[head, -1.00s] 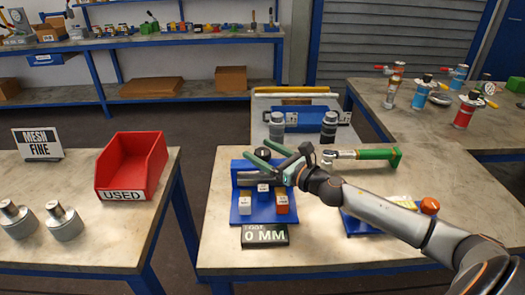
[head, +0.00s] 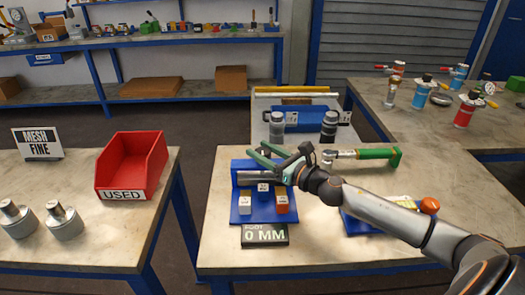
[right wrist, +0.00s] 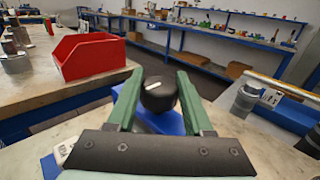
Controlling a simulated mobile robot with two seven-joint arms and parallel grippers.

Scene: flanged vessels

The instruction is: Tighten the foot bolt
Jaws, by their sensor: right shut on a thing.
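A round black knob with a white mark (right wrist: 160,94) sits between the green fingers of my right gripper (right wrist: 160,97) in the right wrist view. I take it for the head of the foot bolt. In the head view my right gripper (head: 267,154) reaches in from the right over the blue stand (head: 240,165), and its fingers are closed on the knob, which is mostly hidden there. A dark display (head: 264,235) in front of the stand reads "FOOT 0 MM". My left gripper is not in view.
Small white and orange blocks stand on the blue base. A green-handled tool (head: 365,154) lies behind my right arm. Two grey-black canisters (head: 277,127) stand at the back. A red "USED" bin (head: 133,165) is on the left table.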

